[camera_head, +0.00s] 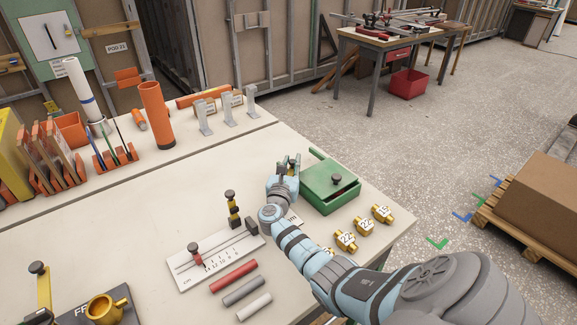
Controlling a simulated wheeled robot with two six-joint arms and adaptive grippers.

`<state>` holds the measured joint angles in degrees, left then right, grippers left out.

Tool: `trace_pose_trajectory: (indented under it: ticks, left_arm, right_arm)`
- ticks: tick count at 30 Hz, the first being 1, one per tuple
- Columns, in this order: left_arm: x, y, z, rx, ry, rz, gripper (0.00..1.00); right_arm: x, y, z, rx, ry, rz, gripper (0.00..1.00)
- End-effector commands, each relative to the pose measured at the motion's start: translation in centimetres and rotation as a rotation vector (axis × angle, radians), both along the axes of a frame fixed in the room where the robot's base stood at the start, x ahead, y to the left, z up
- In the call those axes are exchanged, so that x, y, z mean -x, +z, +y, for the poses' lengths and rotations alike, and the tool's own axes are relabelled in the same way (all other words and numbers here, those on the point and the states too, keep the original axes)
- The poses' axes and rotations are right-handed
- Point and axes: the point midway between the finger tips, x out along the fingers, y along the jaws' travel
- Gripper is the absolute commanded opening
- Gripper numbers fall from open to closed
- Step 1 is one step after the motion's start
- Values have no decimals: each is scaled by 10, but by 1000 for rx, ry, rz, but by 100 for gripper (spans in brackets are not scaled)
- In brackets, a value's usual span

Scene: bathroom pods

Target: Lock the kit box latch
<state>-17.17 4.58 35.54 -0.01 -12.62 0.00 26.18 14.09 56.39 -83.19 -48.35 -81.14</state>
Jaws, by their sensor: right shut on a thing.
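The green kit box (329,187) stands near the right edge of the white table, with a dark round knob on its lid. A strip of green stands up at its far edge. My right gripper (291,164) is at the box's left side, near its far left corner. It is shut on a small part there, apparently the latch, which the fingers mostly hide. I cannot tell the latch's position. My left gripper is out of view.
Several brass fittings with number tags (346,241) lie in front of the box. A white scale plate with a slider (217,256) and coloured bars (233,276) lie left of my right arm. Grey brackets (229,109) and an orange cylinder (156,115) stand behind.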

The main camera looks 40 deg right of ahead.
Motion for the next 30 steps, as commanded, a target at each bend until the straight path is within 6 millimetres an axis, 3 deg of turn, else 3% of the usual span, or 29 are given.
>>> trace_pose_trajectory:
  ticks: [9, 27, 28, 30]
  left_arm:
    - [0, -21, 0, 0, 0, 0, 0]
    - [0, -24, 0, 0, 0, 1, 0]
    - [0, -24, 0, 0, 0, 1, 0]
    - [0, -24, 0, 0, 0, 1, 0]
  right_arm:
    - [4, -2, -3, 2, -155, -1, 0]
    - [6, -1, -3, 0, -196, 1, 0]
    - [6, -1, -3, 0, -196, 1, 24]
    - [6, -1, -3, 0, -195, 1, 35]
